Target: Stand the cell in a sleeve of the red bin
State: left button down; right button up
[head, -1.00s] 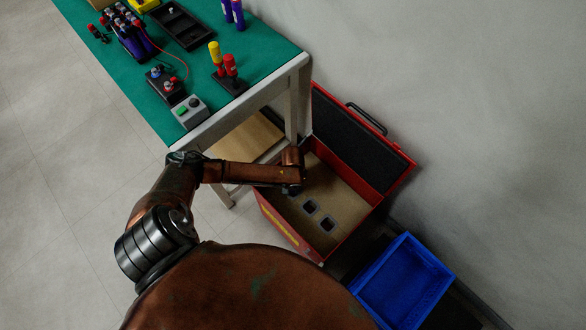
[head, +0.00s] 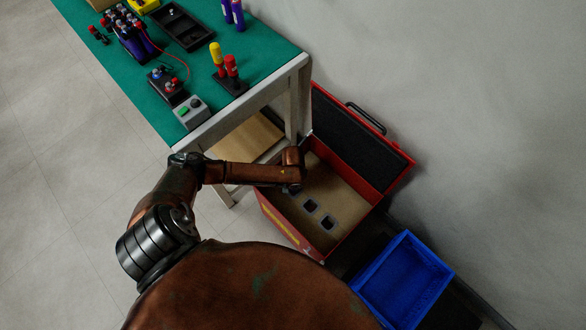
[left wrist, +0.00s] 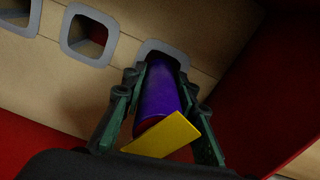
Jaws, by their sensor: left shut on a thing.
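The purple cell (left wrist: 160,95) is held between the two fingers of my left gripper (left wrist: 158,78) in the left wrist view. A yellow tab (left wrist: 165,136) shows at its near end. Its far end meets a grey-rimmed sleeve (left wrist: 163,47) in the bin floor; I cannot tell how deep it reaches in. Two other sleeves lie to the left, one (left wrist: 72,36) with a dark red inside. In the head view my left arm reaches over the open red bin (head: 283,232), and its wrist hides the cell and fingers. My right gripper is not in view.
The bin's dark-lined lid (head: 362,137) stands open against the wall side. A blue crate (head: 405,280) stands just right of the bin. A green-topped table (head: 150,105) with several parts and a button box (head: 190,112) is at the upper left.

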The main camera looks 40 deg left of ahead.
pick_arm(q)
jog(key=shift+f+b, duration=0.45)
jog(key=shift+f, duration=0.8)
dwell(0.3)
jog(key=shift+p, duration=0.3)
dwell(1.6)
jog(key=c, duration=1.2)
grip_release()
jog(key=shift+o, duration=0.5)
jog(key=o, duration=0.5)
notch_tip(320, 180, up, 12)
jog(key=shift+f, duration=0.1)
